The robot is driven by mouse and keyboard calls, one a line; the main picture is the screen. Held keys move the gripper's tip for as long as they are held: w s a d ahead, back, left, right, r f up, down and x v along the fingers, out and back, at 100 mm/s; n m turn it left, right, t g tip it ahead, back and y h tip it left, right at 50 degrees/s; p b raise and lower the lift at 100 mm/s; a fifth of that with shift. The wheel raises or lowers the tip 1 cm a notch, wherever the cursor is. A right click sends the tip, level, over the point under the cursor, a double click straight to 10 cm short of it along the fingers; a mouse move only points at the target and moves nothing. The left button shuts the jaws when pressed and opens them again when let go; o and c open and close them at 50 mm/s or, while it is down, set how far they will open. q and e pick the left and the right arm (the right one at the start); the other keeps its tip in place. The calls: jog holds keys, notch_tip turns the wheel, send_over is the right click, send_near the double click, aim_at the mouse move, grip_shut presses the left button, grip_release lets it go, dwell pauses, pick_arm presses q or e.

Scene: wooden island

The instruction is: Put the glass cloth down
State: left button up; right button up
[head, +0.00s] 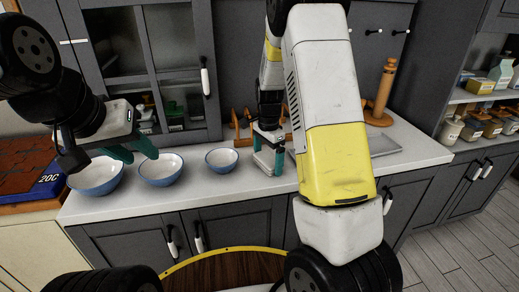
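No glass cloth can be made out for certain. A flat grey piece (384,146) lies on the white counter (420,150), partly hidden behind my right arm; I cannot tell if it is cloth. My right gripper (268,168) points down at the counter, right of the bowls, with its teal fingers close to the surface. Whether it is open or shut on something is too small to tell. My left gripper (138,156) hangs over the left bowls, its teal fingers apart with nothing seen between them.
Three blue-and-white bowls, left (97,177), middle (160,169) and right (221,160), stand along the counter. A wooden mill-like post (384,88) stands behind my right arm. Shelves with jars (470,130) are at the right. A round wooden top (225,272) is below.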

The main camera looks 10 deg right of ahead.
aim_at(268, 158)
notch_tip(268, 158, up, 12)
jog(key=s+r+n+t, duration=0.2)
jog(key=s+r+n, duration=0.2)
jog(key=s, duration=0.4)
jog(key=s+a+r+n+t+y, duration=0.1)
jog(key=s+r+n, duration=0.3)
jog(key=s, duration=0.4)
jog(key=s+a+r+n+t+y, duration=0.1)
jog(key=s+r+n+t, duration=0.2)
jog(key=s, duration=0.5)
jog(key=r+n, duration=0.1)
jog(key=n, duration=0.1)
jog(key=shift+s+n, duration=0.15)
jog(key=shift+n, duration=0.25)
jog(key=shift+a, duration=0.1)
jog(key=shift+c, duration=0.4)
